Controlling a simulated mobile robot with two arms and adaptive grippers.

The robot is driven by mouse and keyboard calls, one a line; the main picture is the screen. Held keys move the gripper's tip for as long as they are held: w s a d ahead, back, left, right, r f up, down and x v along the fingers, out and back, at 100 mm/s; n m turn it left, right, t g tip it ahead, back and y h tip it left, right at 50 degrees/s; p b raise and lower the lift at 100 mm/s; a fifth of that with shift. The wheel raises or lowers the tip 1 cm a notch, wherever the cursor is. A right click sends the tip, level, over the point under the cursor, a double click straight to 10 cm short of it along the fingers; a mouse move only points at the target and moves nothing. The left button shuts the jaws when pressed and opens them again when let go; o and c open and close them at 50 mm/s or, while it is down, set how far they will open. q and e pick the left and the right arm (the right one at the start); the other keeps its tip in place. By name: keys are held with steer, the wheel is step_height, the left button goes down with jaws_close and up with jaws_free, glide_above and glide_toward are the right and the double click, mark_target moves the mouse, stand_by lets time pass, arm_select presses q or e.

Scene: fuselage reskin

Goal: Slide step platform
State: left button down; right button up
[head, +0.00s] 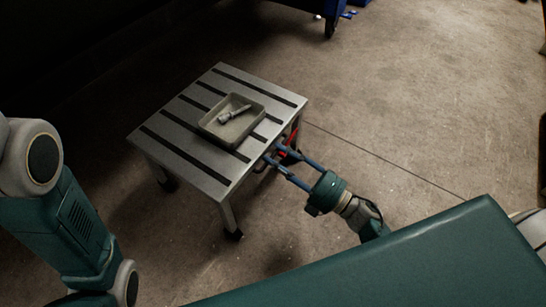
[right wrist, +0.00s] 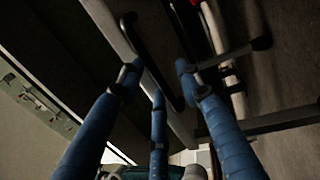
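The step platform (head: 178,125) is a low metal stand with black grip strips on its top and dark feet. My right gripper (head: 275,158) is at its right side, with its blue fingers pointing at the edge. In the right wrist view the fingers (right wrist: 165,85) are spread apart, and a black bar-like handle (right wrist: 150,60) on the platform's side lies between them. I cannot tell whether any finger touches it. The left arm shows at the left of the head view, but its gripper is out of the picture.
A shallow tray (head: 208,128) with a metal tool (head: 233,114) in it sits on the platform top. A red part (head: 291,139) shows by the platform's right side. A dark structure with a blue wheeled stand (head: 331,24) is at the back. The floor at right is clear.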

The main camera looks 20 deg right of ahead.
steer(key=shift+x, duration=0.9)
jaws_close()
